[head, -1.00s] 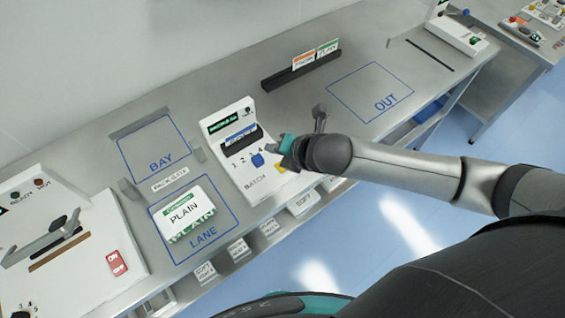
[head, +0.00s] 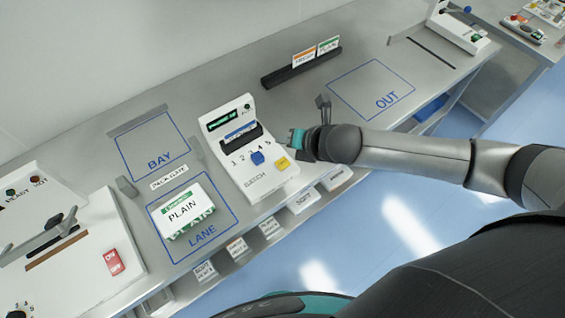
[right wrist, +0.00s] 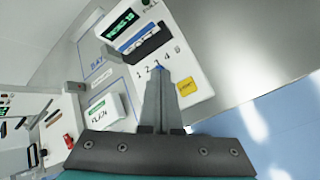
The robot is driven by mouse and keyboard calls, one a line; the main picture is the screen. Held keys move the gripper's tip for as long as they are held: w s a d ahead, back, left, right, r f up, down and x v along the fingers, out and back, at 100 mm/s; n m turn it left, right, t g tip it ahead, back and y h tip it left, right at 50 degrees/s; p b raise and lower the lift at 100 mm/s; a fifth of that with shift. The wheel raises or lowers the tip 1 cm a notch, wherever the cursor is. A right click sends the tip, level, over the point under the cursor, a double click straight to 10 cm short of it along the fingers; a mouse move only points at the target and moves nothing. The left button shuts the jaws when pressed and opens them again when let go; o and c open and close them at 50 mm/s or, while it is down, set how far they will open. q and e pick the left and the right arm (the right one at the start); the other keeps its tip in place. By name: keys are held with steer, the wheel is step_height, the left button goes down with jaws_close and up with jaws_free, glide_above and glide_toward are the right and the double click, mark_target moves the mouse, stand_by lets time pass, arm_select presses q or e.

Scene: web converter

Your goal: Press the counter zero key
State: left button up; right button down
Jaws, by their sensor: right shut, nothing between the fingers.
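A white batch unit (head: 268,184) stands on the bench with a green-lit display (head: 230,121), a numbered blue selector knob (head: 257,158) and a yellow key (head: 282,163). A small dark button (head: 247,107) sits beside the display. No label legibly reads as counter zero. My right gripper (head: 294,141) is just right of the unit, apart from the yellow key in the picture. In the right wrist view its shut, empty fingers (right wrist: 161,82) overlap the knob, with the yellow key (right wrist: 187,87) to their right. My left gripper is out of view.
A plain pack (head: 187,211) lies in the LANE outline (head: 203,238). The BAY (head: 158,160) and OUT (head: 387,99) outlines are empty. A dark card rack (head: 300,68) stands behind. A machine with a red switch (head: 114,262) is at left.

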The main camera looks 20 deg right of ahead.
steer(key=b, duration=0.6)
glide_above(280, 162)
steer(key=s+d, duration=0.1)
steer(key=s, duration=0.1)
steer(key=f, duration=0.6)
steer(key=shift+w+f, duration=0.25)
steer(key=shift+f, duration=0.55)
steer(key=shift+f, duration=0.15)
stand_by(0.4)
steer(key=shift+f+b, duration=0.3)
steer(key=shift+f+b, duration=0.45)
steer(key=shift+f, duration=0.4)
stand_by(0.7)
steer(key=shift+r, duration=0.1)
stand_by(0.3)
steer(key=shift+r+p, duration=1.15)
steer(key=shift+p, duration=0.25)
